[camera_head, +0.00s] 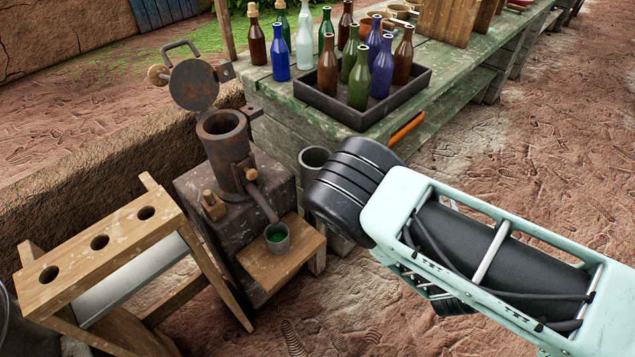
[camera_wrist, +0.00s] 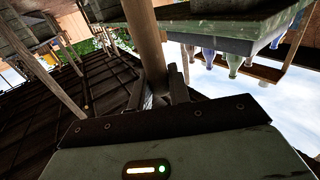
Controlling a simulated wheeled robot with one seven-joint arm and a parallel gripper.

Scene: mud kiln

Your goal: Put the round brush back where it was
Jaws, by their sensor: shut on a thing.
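In the wrist view my gripper (camera_wrist: 166,88) is shut on a wooden rod (camera_wrist: 145,38), which looks like the handle of the round brush. The rod runs up out of the picture; no bristles show there. In the head view my black wrist and pale green arm hide the gripper, beside the green bench's near corner. An orange stick (camera_head: 407,128) shows just past my wrist, against the bench side; I cannot tell whether it is part of the held brush. A grey open cup (camera_head: 315,158) is at the bench side, left of my wrist.
A wooden stand with three holes (camera_head: 100,242) is at the left. The rusty lidded pot (camera_head: 226,145) has a spout over a small cup (camera_head: 277,237) on a wooden shelf (camera_head: 255,266). Bottles stand in a dark tray (camera_head: 352,116) on the bench (camera_head: 450,72).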

